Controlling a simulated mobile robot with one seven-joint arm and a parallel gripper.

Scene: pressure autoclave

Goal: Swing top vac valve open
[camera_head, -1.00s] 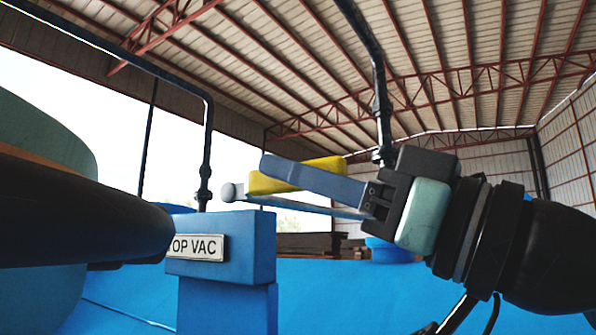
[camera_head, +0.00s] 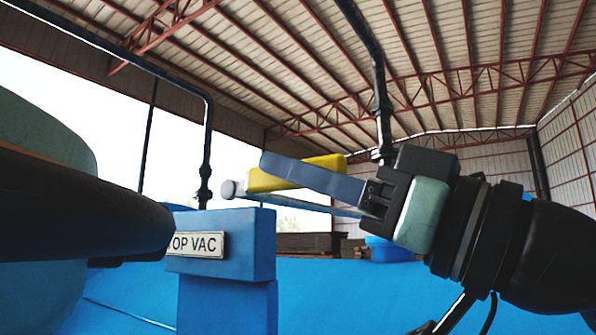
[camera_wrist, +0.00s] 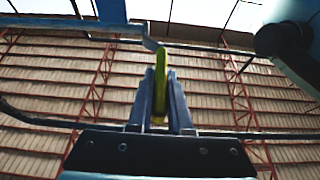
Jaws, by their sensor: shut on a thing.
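The valve's yellow handle (camera_head: 325,163) shows in the head view above the blue block with the "TOP VAC" label (camera_head: 196,244). My gripper (camera_head: 262,180) is shut on the yellow handle, with its grey-blue fingers on either side of it. In the wrist view the yellow handle (camera_wrist: 160,88) stands upright between the two fingers of my gripper (camera_wrist: 161,75). A pale round knob (camera_head: 230,190) shows beside the fingertips at the left. Part of the handle is hidden behind the near finger, and the left end of the label is hidden by a dark rounded part.
A dark vertical pipe (camera_head: 381,100) rises behind my gripper, and another pipe (camera_head: 206,150) stands at the left. A broad blue surface (camera_head: 350,295) lies below. A blue cap (camera_head: 388,250) and stacked dark boards (camera_head: 310,243) are behind. Open air surrounds the handle's upper side.

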